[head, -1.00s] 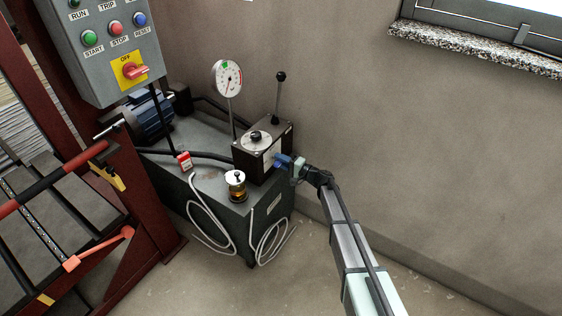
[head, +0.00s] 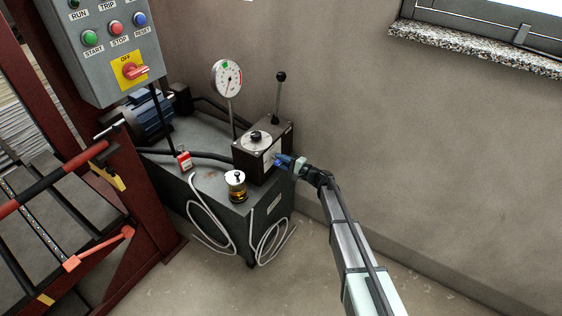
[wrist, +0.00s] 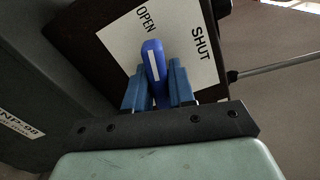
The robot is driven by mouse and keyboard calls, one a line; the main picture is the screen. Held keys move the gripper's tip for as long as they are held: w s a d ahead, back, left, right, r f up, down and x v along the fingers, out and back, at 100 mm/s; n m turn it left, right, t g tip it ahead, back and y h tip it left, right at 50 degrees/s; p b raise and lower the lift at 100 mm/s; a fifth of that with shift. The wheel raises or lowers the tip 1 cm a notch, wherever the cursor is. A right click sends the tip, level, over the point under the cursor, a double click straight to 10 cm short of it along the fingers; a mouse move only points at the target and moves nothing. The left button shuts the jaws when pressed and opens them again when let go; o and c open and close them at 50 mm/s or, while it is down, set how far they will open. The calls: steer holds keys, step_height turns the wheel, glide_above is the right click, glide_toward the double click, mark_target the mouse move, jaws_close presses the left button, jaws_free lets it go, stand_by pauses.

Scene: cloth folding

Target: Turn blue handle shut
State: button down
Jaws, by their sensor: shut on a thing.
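The blue handle (wrist: 153,58), with a white stripe along it, stands out from a white plate (wrist: 116,36) marked OPEN and SHUT in the wrist view. The handle's tip points close to the OPEN word, and SHUT is to its right. In the head view my gripper (head: 287,162) is at the right face of the dark valve block (head: 249,163). The handle is hard to tell from the fingers there, and its base is hidden in the wrist view.
A dark lever (head: 279,98) rises behind the block, with a pressure gauge (head: 227,77) to its left. A brass-bottomed cap (head: 236,185) and loose white cables (head: 272,238) are near the tank's front. The grey wall stands close behind; floor on the right is clear.

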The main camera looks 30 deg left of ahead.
steer(key=m, duration=1.1)
steer(key=shift+m, duration=1.8)
steer(key=c, duration=1)
jaws_free()
steer(key=shift+c, duration=0.2)
steer(key=d, duration=1.4)
